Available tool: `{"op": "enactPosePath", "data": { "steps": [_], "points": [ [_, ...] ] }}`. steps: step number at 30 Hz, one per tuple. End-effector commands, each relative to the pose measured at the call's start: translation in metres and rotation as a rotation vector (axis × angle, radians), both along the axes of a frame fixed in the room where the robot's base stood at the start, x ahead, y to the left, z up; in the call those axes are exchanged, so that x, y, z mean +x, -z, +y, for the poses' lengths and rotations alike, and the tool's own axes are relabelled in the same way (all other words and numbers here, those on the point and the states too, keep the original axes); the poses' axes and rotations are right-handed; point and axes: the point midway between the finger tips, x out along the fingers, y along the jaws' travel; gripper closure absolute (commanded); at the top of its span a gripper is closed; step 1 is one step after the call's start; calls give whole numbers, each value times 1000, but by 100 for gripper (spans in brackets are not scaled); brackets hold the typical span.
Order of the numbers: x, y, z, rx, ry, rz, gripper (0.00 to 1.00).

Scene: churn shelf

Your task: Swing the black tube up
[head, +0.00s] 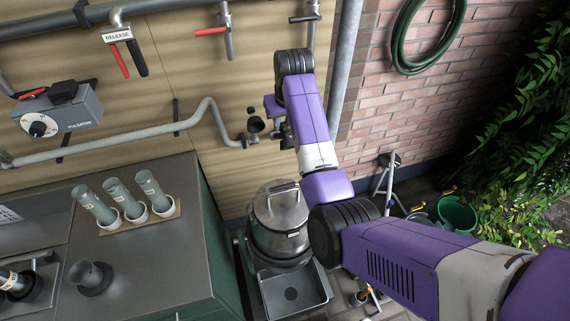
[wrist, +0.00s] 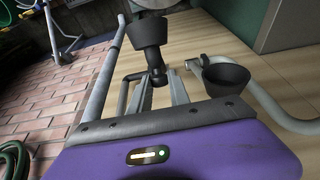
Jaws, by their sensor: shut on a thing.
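My gripper (wrist: 166,84) is in the lower middle of the wrist view. Its two grey fingers are closed around the narrow black neck of the black tube (wrist: 149,34). In the head view my gripper (head: 275,126) is beside the wall, just right of the grey pipe's end, and my arm hides most of the tube there.
A black cup (wrist: 226,76) sits beside the curved grey pipe (wrist: 265,100), close to my gripper. A counter with several tubes (head: 124,196) is left. A green bucket (head: 457,214) is right.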

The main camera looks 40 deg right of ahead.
Motion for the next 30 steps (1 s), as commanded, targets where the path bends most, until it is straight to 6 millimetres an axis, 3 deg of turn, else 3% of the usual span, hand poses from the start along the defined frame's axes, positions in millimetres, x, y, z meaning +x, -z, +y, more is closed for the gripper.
{"op": "enactPosePath", "data": {
  "steps": [11, 30],
  "points": [
    [3, -2, -1, -1, 0, -2, 100],
    [28, -16, -12, 1, 0, 0, 100]
  ]
}}
